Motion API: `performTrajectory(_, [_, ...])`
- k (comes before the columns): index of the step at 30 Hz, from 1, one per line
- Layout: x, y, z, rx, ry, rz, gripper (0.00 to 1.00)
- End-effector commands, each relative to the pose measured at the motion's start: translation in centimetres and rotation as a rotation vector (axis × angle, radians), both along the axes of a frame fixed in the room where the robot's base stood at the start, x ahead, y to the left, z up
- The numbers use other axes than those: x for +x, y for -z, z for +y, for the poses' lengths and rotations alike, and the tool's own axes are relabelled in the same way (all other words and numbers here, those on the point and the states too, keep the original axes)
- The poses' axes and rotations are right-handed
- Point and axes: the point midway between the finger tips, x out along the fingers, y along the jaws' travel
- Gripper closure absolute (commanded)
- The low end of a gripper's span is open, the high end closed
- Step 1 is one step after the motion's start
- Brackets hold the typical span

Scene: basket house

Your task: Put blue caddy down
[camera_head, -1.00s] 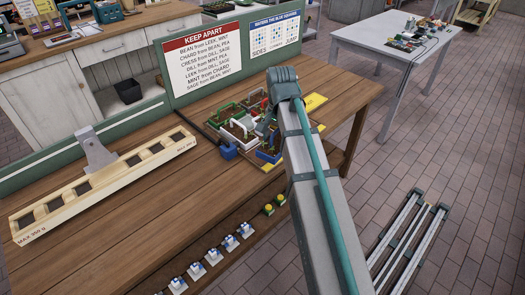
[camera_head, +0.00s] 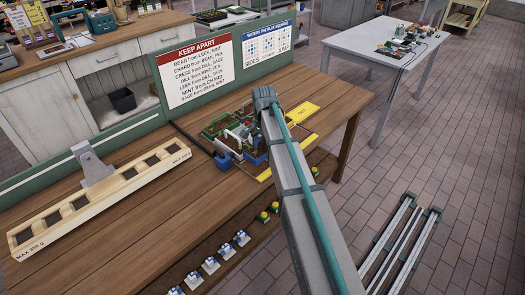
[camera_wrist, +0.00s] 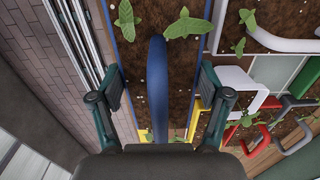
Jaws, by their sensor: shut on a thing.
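The blue caddy is a blue-rimmed trough of dark soil with green seedlings. In the wrist view its blue rim (camera_wrist: 213,35) and arched blue handle (camera_wrist: 157,75) fill the middle. My gripper (camera_wrist: 160,98) has one finger on each side of that handle and is shut on it. In the head view my arm hides the gripper and part of the cluster of caddies; a blue side (camera_head: 256,159) shows at the cluster's front. I cannot tell whether the blue caddy touches the surface below.
In the wrist view a white-handled caddy (camera_wrist: 240,80), a red handle (camera_wrist: 297,140) and a green one lie close on the right. A yellow pad (camera_head: 302,117) lies right of the cluster. A slotted wooden beam (camera_head: 100,198) stands left. Bare bench (camera_head: 150,225) lies in front.

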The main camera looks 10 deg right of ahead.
Motion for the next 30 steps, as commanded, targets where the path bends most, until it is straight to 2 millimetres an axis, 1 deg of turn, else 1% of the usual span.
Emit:
performTrajectory(1, [0.5, 0.4, 0.0, 0.0, 0.0, 0.002, 0.7])
performTrajectory(8, [1.3, 1.4, 0.0, 0.0, 0.0, 0.0, 0.7])
performTrajectory(11, [2.0, 2.2, 0.0, 0.0, 0.0, 0.002, 0.7])
performTrajectory(13, [1.7, 2.9, 0.0, 0.0, 0.0, 0.002, 0.7])
performTrajectory(15, [1.6, 3.8, 0.0, 0.0, 0.0, 0.004, 0.7])
performTrajectory(19, [1.7, 5.0, 0.0, 0.0, 0.0, 0.001, 0.7])
performTrajectory(30, [1.7, 5.4, 0.0, 0.0, 0.0, 0.0, 0.7])
